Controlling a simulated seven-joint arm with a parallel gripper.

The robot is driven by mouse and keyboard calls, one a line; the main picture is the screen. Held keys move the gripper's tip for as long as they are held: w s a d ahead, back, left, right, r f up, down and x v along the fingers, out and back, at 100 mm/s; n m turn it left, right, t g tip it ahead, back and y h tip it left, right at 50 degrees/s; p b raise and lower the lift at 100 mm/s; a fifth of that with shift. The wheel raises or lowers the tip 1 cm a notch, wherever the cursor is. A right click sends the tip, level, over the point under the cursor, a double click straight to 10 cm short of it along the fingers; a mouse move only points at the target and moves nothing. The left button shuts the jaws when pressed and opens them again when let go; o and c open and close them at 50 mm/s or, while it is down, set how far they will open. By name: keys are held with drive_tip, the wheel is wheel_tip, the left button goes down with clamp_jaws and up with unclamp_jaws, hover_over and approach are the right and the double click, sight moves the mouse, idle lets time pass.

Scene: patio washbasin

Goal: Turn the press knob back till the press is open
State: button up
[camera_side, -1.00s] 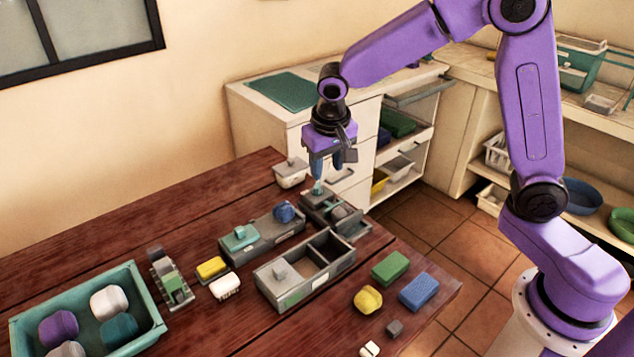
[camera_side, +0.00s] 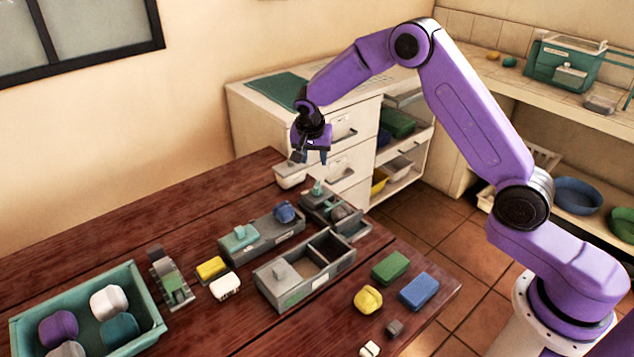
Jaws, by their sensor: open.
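The press (camera_side: 345,222) is a grey unit at the back right of the wooden table. Its small teal knob (camera_side: 317,188) stands up at its back left end. A grey lump shows in the press, but I cannot tell how far the press is open. My gripper (camera_side: 311,162) is open and empty. It hangs in the air above and behind the knob, near a small white container, and is apart from the press.
Beside the press are a grey tray (camera_side: 262,243) with teal and blue pieces and a two-compartment grey box (camera_side: 318,274). Soaps and blocks lie at the front right. A teal crate (camera_side: 150,312) holds several soaps. White drawers (camera_side: 345,150) stand behind the table.

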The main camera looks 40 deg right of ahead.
sight(317, 184)
drive_tip(key=x, duration=1.3)
drive_tip(key=shift+f, duration=0.15)
clamp_jaws()
